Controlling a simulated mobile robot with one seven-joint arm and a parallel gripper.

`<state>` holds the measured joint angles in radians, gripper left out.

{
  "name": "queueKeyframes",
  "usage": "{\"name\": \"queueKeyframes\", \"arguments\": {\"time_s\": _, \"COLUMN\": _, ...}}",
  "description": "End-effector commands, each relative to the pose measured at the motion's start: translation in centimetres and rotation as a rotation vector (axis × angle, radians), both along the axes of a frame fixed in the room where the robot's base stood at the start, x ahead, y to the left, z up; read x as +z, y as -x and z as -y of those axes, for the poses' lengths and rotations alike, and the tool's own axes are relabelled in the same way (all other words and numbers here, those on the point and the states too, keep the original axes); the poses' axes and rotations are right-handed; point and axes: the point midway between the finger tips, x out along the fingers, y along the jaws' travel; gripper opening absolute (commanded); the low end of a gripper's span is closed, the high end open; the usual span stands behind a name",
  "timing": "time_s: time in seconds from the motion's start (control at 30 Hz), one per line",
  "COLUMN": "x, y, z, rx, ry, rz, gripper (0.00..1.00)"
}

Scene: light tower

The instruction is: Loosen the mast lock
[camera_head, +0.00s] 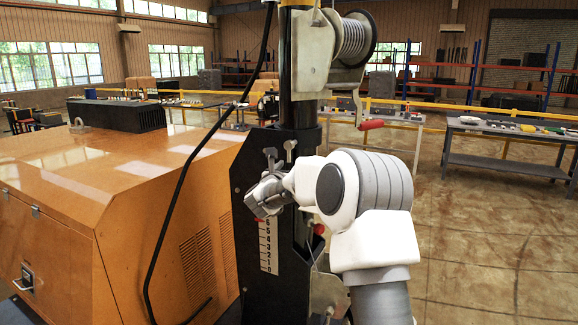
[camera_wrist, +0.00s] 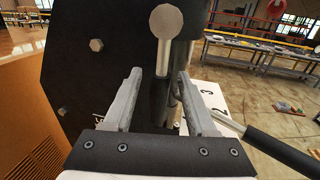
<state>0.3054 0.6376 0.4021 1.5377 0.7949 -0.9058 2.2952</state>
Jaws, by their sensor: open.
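In the wrist view, a lever with a pale round knob (camera_wrist: 165,21) and a thin metal stem stands in front of the mast's black plate (camera_wrist: 75,85). I take it to be the mast lock, though no label shows. My gripper (camera_wrist: 159,76) is open. The stem runs down toward the gap between its two fingers, and the knob is beyond their tips. I cannot tell whether the fingers touch it. In the head view, my gripper (camera_head: 264,195) is close to the black plate, left of the mast (camera_head: 299,75). A pale knob (camera_head: 290,146) shows above my wrist.
A white number scale (camera_head: 266,246) is on the plate below my gripper. A winch drum (camera_head: 352,38) and red crank grip (camera_head: 371,125) are above my arm. A black cable (camera_head: 180,185) hangs before the orange housing (camera_head: 75,185). Open floor (camera_head: 490,245) lies right.

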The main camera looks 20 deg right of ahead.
Motion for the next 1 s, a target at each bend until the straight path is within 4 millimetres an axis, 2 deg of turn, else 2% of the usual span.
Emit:
{"name": "queueKeyframes", "arguments": {"time_s": 0.17, "x": -0.02, "y": 0.01, "z": 0.02, "rx": 0.000, "ry": 0.000, "rz": 0.000, "gripper": 0.57}}
{"name": "queueKeyframes", "arguments": {"time_s": 0.5, "x": -0.02, "y": 0.02, "z": 0.00, "rx": 0.000, "ry": 0.000, "rz": 0.000, "gripper": 0.00}}
{"name": "queueKeyframes", "arguments": {"time_s": 1.0, "x": -0.01, "y": 0.02, "z": -0.02, "rx": 0.000, "ry": 0.000, "rz": 0.000, "gripper": 0.00}}
